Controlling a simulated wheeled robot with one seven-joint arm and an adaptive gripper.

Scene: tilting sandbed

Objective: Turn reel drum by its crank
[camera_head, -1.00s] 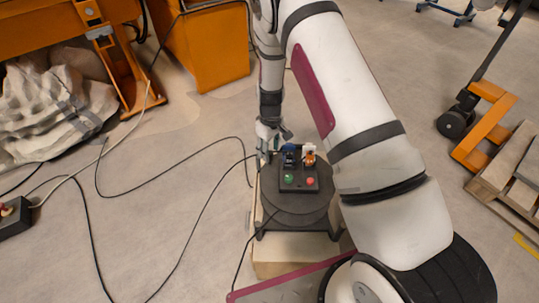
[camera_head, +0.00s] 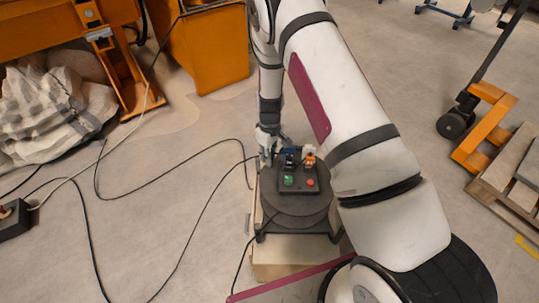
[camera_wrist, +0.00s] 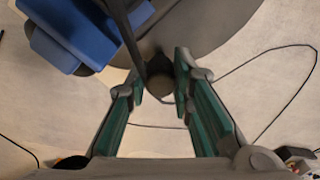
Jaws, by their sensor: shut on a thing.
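The reel drum (camera_head: 293,207) is a dark round drum on a stand in the middle of the head view. My gripper (camera_head: 267,152) is at the drum's far left edge. In the wrist view my gripper's green fingers (camera_wrist: 160,80) are shut on the dark round crank knob (camera_wrist: 160,89), one finger on each side. A dark bar runs up from the knob. In the head view the knob is too small to make out.
Black cables (camera_head: 195,228) lie on the floor left of the drum. An orange bin (camera_head: 207,50) and a pale crumpled sack (camera_head: 50,110) are at the upper left. An orange pallet truck (camera_head: 485,130) and a pallet are on the right. Bare floor lies between.

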